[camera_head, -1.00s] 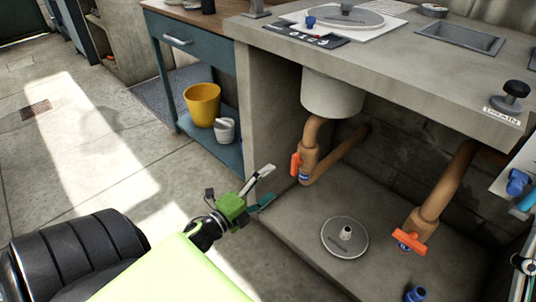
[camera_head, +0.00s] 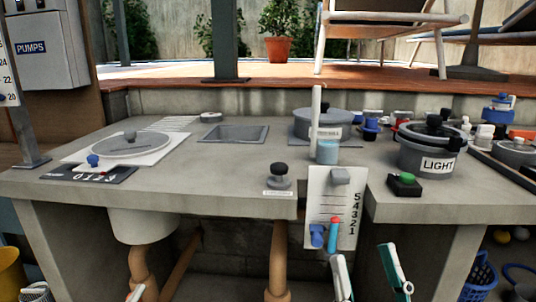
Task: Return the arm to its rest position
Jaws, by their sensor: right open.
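My right gripper (camera_head: 370,268) shows at the bottom of the head view, right of centre. Its two pale fingers with teal edges stand apart, with nothing between them. It is in front of the concrete counter (camera_head: 225,172), below the numbered white panel (camera_head: 345,188). The rest of the right arm is below the picture. The rest of the left arm is out of view.
The counter holds a round lid (camera_head: 130,146), a sunken basin (camera_head: 233,134), a black knob (camera_head: 279,175), a pot marked LIGHT (camera_head: 428,150) and a green button on a black box (camera_head: 404,183). Brown pipes (camera_head: 278,255) run below. A blue basket (camera_head: 480,275) is at lower right.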

